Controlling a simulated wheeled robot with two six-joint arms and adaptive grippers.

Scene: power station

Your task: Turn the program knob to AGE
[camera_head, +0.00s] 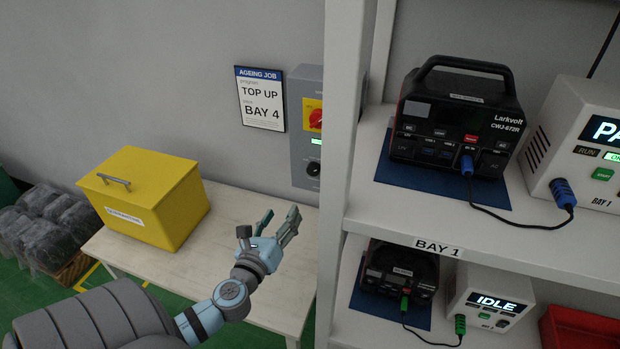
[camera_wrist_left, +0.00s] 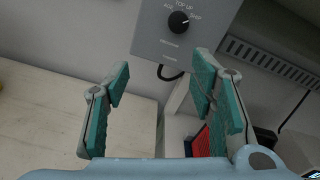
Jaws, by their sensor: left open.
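The program knob (camera_wrist_left: 179,22) is a black round knob on a grey panel (camera_wrist_left: 205,38), near the top of the left wrist view. AGE, TOP UP and SHIP are printed around it; its white mark appears to point to the right, on the SHIP side. In the head view the knob (camera_head: 313,169) sits low on the grey wall box (camera_head: 301,140), partly hidden by the shelf post. My left gripper (camera_head: 279,222) is open and empty, below the box and apart from the knob. Its teal-padded fingers (camera_wrist_left: 162,88) stand wide apart. My right gripper is out of view.
The white shelf post (camera_head: 342,130) stands close right of the box. A red-and-yellow switch (camera_head: 314,113) is above the knob. A yellow lidded box (camera_head: 150,198) stands on the pale table (camera_head: 215,235). A sign (camera_head: 261,98) reads TOP UP, BAY 4. Shelves hold black power units.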

